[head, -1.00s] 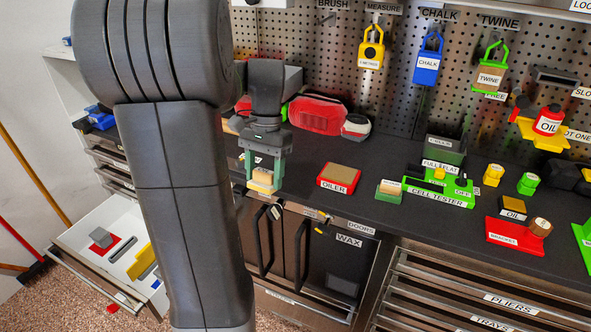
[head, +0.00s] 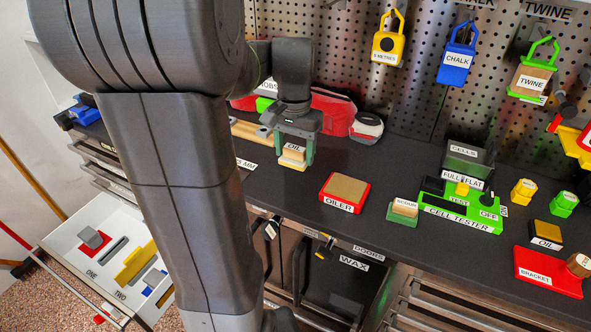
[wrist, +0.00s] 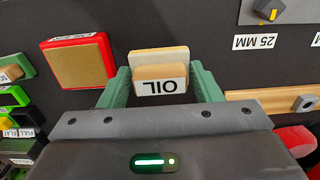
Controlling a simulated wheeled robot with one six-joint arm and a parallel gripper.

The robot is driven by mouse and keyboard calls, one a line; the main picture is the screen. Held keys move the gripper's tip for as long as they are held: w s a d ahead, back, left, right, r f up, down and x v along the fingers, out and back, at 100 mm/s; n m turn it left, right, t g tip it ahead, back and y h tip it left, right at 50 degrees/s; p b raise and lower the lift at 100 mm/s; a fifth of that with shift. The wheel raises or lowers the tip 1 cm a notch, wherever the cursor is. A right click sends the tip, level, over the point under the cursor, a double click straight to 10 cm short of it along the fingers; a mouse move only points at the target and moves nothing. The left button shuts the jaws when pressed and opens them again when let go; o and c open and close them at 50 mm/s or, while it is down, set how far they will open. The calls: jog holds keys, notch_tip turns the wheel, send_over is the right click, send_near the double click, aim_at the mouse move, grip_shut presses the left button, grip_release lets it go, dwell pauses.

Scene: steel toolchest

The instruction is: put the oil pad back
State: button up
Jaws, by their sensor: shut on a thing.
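The oil pad is a cream pad with a wooden block labelled OIL (head: 293,153), held between the green fingers of my gripper (head: 294,158). In the wrist view the pad (wrist: 160,59) sits between both fingertips (wrist: 161,84), with its OIL label upside down. My gripper is shut on it, over the dark worktop. The red-rimmed tray labelled OILER (head: 345,192), with a flat tan inside, lies right of and nearer than the pad in the head view. In the wrist view the tray (wrist: 78,61) is left of the pad, apart from it.
A small block labelled OIL (head: 546,233) and a red BRACKET base (head: 548,272) lie at the right. The green CELL TESTER (head: 458,207) and a small labelled block (head: 403,211) stand right of the tray. An open drawer (head: 72,262) is at lower left.

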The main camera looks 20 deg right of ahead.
aim_at(295, 182)
jog(key=shift+f, duration=3.1)
jog(key=shift+f, duration=0.15)
jog(key=o, duration=0.9)
jog(key=shift+r, duration=0.2)
notch_tip(295, 182, up, 12)
jog(key=shift+p, duration=0.3)
